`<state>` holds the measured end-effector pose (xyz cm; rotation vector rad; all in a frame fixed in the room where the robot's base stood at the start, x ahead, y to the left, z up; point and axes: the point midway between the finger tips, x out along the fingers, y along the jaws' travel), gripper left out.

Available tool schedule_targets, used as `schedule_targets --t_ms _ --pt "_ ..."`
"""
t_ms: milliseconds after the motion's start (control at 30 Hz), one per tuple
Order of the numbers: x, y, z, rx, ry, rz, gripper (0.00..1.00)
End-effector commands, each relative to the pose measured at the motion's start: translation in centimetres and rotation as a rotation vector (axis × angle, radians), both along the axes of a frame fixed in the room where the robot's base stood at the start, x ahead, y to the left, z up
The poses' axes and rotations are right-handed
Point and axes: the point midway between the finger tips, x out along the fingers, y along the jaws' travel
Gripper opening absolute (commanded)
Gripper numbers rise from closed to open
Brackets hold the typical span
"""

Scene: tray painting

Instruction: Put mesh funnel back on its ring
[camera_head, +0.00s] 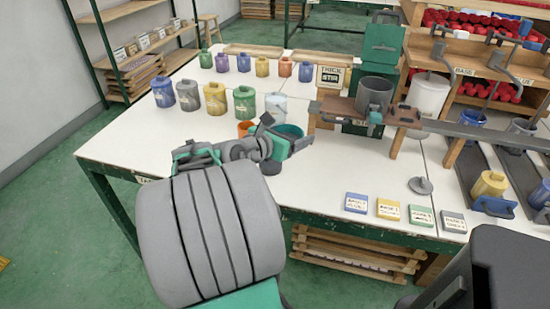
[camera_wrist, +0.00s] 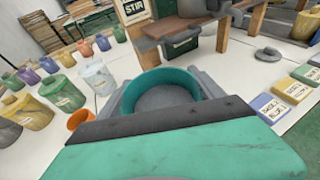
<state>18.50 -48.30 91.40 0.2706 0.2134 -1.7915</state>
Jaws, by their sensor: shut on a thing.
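The mesh funnel shows in the wrist view as a round teal rim (camera_wrist: 163,75) around a grey inside. My gripper (camera_wrist: 162,92) is shut on it, with a grey finger on either side. In the head view, the teal funnel (camera_head: 290,130) shows at the end of my gripper (camera_head: 280,142), over the white table left of the wooden stir stand. Its lower part is hidden by my gripper. I cannot tell which part is the funnel's ring.
A wooden stand (camera_head: 338,105) holds a grey pot (camera_head: 373,95) to the right. A small orange cup (camera_head: 244,128) is close on the left, beside a clear-white jar (camera_head: 276,107). Several paint jars stand farther left. Labelled blocks (camera_head: 388,209) and a grey disc (camera_head: 420,185) lie front right.

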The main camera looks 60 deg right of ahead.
Motion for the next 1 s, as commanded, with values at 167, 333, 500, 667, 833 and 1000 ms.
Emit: schedule_targets --t_ms 167,333,500,667,833,1000 --pt "3.7 -1.5 -4.2 0.002 0.004 0.001 0.31" --pt "5.2 -2.2 -5.8 0.000 0.001 0.000 0.31" --pt "5.9 -2.5 -8.5 0.001 0.002 0.000 0.31" --pt "5.9 -2.4 -10.0 0.003 0.001 0.000 0.07" --pt "5.8 -2.3 -10.3 0.013 0.005 0.000 0.80" --pt "5.9 -2.4 -10.0 0.007 0.003 0.000 0.93"
